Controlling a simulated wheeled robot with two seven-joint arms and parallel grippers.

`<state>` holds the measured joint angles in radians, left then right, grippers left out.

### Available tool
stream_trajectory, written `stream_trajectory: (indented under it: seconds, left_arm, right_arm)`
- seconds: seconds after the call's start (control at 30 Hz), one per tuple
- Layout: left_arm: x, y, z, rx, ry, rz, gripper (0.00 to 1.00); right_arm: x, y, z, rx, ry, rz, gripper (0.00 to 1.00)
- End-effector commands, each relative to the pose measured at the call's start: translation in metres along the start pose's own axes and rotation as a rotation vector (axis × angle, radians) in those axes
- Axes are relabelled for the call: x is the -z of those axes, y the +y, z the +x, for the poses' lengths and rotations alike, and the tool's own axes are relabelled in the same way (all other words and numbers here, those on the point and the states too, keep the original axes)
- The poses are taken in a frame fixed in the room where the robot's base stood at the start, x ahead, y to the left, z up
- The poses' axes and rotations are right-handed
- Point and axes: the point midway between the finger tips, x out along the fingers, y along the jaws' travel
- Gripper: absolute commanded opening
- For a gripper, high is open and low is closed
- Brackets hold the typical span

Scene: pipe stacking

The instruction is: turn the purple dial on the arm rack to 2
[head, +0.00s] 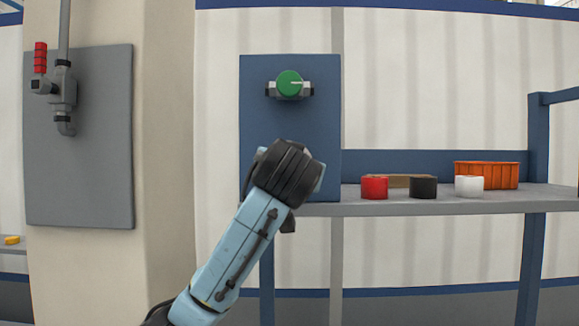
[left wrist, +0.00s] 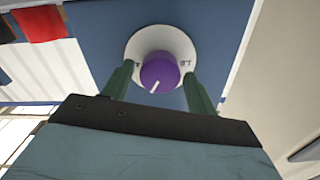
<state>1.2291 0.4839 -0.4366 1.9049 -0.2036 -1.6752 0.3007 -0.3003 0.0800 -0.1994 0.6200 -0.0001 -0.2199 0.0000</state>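The purple dial (left wrist: 158,71) sits on a round white plate (left wrist: 188,50) on the blue panel (head: 253,110). Its white pointer mark aims down and slightly left in the left wrist view. Small dark markings show on the plate at both sides, too small to read. My left gripper (left wrist: 159,77) has its two green fingers apart, one on each side of the dial; I cannot tell whether they touch it. In the head view my left arm's wrist covers the lower panel and hides the dial and the fingers. My right gripper is not in view.
A green knob (head: 290,83) is on the panel above my wrist. A grey board (head: 90,180) with a red-handled valve (head: 62,88) is at left.

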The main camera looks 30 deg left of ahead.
Motion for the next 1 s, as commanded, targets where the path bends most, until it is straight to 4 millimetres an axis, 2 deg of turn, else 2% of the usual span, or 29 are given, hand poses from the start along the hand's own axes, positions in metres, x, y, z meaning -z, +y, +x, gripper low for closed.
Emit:
stream_trajectory:
  seconds: [0.03, 0.2, 0.3, 0.67, 1.0]
  left_arm:
    - [0.0, 0.0, 0.0, 0.0, 0.0, 0.0, 0.51]
    - [0.0, 0.0, 0.0, 0.0, 0.0, 0.0, 0.29]
    - [0.0, 0.0, 0.0, 0.0, 0.0, 0.0, 0.19]
    - [-0.002, 0.001, 0.0, -0.001, -0.001, -0.076, 0.19]
    - [-0.003, 0.002, -0.001, -0.004, -0.002, -0.341, 0.19]
  right_arm:
    - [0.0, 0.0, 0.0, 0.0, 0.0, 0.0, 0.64]
    - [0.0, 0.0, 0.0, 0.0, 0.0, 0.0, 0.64]
    - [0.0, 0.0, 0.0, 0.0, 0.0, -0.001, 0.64]
    - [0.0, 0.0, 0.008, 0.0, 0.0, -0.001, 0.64]
    - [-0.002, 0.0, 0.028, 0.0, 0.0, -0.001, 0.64]
